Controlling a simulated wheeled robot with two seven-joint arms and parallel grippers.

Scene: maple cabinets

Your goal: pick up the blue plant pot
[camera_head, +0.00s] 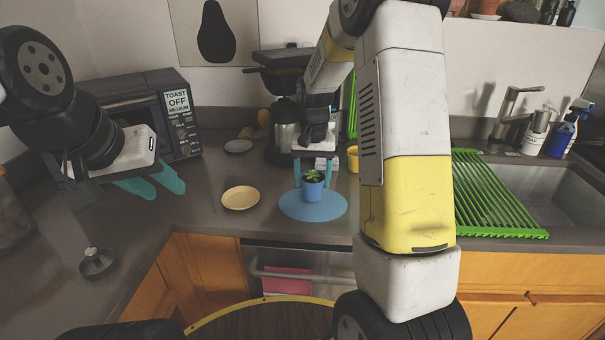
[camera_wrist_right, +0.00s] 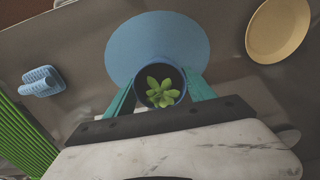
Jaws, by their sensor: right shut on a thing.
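The blue plant pot (camera_head: 312,191) with a small green plant stands upright over a round blue mat (camera_head: 325,211) on the grey counter. It also shows in the right wrist view (camera_wrist_right: 158,63), with the plant (camera_wrist_right: 162,88) seen from above. My right gripper (camera_head: 314,174) comes down from above and behind the pot. Its teal fingers are on both sides of the pot and shut on it. I cannot tell whether the pot touches the mat. My left gripper (camera_head: 158,188) is at the left over the counter, with its teal fingers apart and nothing between them.
A yellowish plate (camera_head: 240,198) lies left of the mat. A coffee maker (camera_head: 284,120) stands behind, with a toaster oven (camera_head: 150,110) at the left. A green drying rack (camera_head: 490,195) and the sink (camera_head: 555,190) are at the right. The counter's front edge is close to the mat.

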